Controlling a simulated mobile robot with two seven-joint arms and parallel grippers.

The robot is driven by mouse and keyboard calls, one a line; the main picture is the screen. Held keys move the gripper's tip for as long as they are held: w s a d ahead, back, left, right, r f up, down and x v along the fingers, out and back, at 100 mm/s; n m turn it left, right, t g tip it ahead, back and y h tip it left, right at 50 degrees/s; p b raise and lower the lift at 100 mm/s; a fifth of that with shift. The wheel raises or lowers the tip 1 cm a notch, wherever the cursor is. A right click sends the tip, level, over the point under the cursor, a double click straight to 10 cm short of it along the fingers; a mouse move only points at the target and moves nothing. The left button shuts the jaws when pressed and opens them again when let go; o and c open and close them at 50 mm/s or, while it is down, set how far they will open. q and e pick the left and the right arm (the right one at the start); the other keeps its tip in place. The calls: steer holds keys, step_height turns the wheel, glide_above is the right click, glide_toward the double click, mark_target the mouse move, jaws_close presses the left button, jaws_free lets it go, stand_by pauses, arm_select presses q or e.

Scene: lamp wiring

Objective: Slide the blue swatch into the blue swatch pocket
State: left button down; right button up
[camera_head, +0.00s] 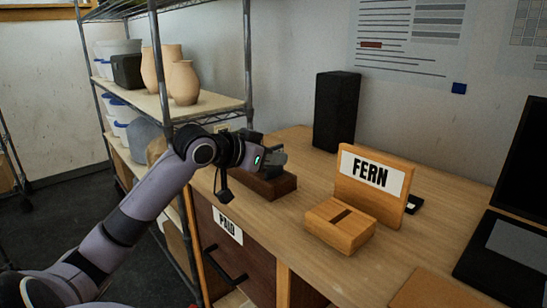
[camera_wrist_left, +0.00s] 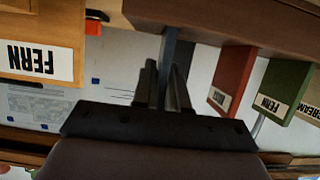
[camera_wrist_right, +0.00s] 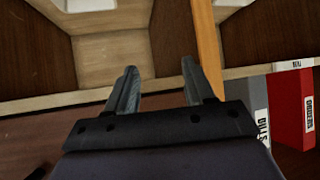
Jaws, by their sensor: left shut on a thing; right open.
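My left gripper (camera_head: 276,158) is at the far left part of the bench, over a dark brown wooden block (camera_head: 277,186). In the left wrist view my left gripper (camera_wrist_left: 163,82) is shut on a thin blue-grey piece (camera_wrist_left: 171,48), seen edge-on, which looks like the blue swatch. Its far end meets the dark brown block (camera_wrist_left: 215,22); I cannot tell whether it is inside a pocket. A red swatch (camera_wrist_left: 232,78) and a green swatch (camera_wrist_left: 283,85) labelled FERN stand at the same block. My right gripper (camera_wrist_right: 160,88) is open and empty, in the right wrist view only.
A light wooden stand with a FERN sign (camera_head: 371,173) and a slotted block (camera_head: 340,224) stand on the bench. A black speaker-like box (camera_head: 336,110) is behind. A shelf with pots (camera_head: 184,83) is at left. Grey (camera_wrist_right: 258,118) and red (camera_wrist_right: 289,105) labelled items lie near my right gripper.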

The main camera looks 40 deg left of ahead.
arm_select(q)
steer(key=c, duration=1.2)
jaws_free()
steer(key=shift+f, duration=0.1)
steer(key=shift+o, duration=0.2)
steer(key=shift+r, duration=0.2)
steer(key=b+v, duration=0.1)
steer(key=v, duration=1.1)
steer(key=shift+b, duration=0.3)
